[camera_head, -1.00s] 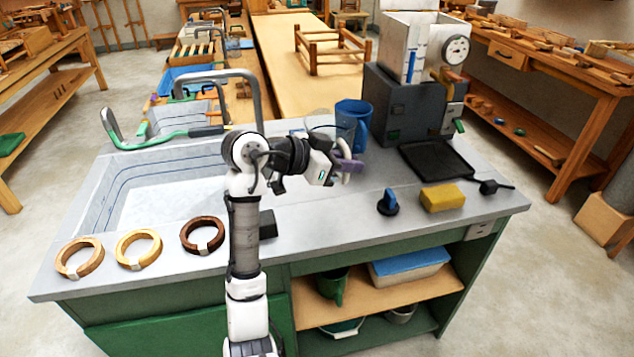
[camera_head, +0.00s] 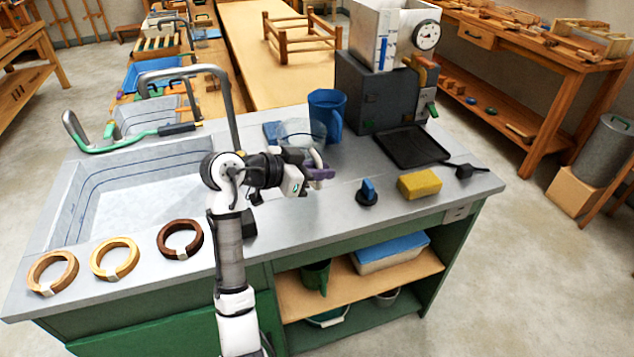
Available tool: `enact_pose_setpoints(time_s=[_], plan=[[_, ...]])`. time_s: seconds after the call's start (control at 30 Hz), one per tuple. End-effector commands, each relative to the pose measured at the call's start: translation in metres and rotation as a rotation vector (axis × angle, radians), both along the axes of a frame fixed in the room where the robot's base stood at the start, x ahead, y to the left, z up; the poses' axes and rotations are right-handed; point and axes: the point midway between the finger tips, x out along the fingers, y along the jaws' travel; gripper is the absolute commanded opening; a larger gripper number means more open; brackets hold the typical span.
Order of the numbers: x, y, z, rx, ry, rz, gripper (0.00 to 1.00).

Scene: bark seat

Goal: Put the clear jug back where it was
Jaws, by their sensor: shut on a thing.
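The clear jug (camera_head: 302,130) is see-through and faint in the head view, over the counter behind my gripper, just in front of the blue jug. Its pale handle side faces my gripper (camera_head: 318,172). My gripper has purple fingertips and is shut on the clear jug at that handle. The wrist partly hides the jug's lower part. I cannot tell whether its base touches the counter.
The blue jug (camera_head: 327,113) stands close behind the clear jug. A grey machine (camera_head: 375,95) and black tray (camera_head: 412,146) are to the right. A blue-knobbed item (camera_head: 367,192) and yellow sponge (camera_head: 419,184) lie nearer. The sink (camera_head: 140,190) is left.

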Motion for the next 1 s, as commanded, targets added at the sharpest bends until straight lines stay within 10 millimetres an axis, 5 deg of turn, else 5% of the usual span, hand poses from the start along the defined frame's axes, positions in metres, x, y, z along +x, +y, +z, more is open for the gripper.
enact_pose_setpoints(time_s=[0.3,0.57,0.6,0.73,1.0], plan=[[0.0,0.0,-0.036,-0.002,-0.001,0.001,0.0],[0.0,0.0,-0.041,0.0,0.0,0.001,0.0],[0.0,0.0,-0.042,0.0,0.001,0.0,0.18],[0.0,0.0,-0.041,0.0,0.001,0.0,0.34],[0.0,0.0,-0.041,0.0,0.0,0.001,0.34]])
